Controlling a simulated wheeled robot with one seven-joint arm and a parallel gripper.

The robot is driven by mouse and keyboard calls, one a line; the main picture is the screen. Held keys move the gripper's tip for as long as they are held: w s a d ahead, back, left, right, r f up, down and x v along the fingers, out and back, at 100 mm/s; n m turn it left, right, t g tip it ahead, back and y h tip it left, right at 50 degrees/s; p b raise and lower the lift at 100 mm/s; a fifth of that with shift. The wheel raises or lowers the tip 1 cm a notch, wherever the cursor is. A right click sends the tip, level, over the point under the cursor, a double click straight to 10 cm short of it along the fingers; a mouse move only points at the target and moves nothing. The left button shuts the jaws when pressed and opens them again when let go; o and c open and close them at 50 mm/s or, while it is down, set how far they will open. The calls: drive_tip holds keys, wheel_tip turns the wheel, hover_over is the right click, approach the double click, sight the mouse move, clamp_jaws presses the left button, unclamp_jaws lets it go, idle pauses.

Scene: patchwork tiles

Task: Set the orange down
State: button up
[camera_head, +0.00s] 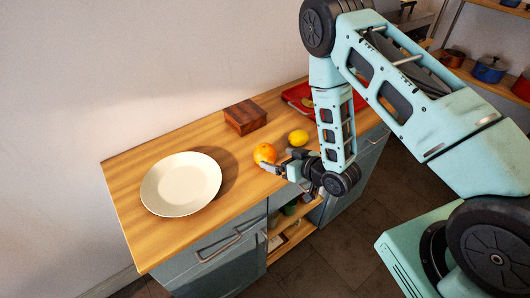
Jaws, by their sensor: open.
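The orange (264,153) rests on the wooden counter, near its front edge and to the right of the white plate. My gripper (276,161) reaches in from the right at counter height, with its fingers beside the orange. The fingers are open. The picture is too small to tell whether a fingertip touches the orange.
A white plate (181,184) lies on the left of the counter (128,177). A wooden box (245,117) stands behind the orange. A lemon (298,137) lies to its right, close to my gripper. A red item (297,96) lies farther back.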

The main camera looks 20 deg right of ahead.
sight(273, 157)
drive_tip(key=p+x, duration=0.2)
drive_tip(key=x, duration=0.4)
drive_tip(key=shift+a+p, duration=0.15)
drive_tip(key=shift+p, duration=0.25)
drive_tip(key=shift+w+a+f, duration=0.15)
drive_tip(key=shift+w+f, duration=0.15)
drive_tip(key=c, duration=1.2)
drive_tip(key=shift+c, duration=0.4)
drive_tip(key=shift+r, duration=0.15)
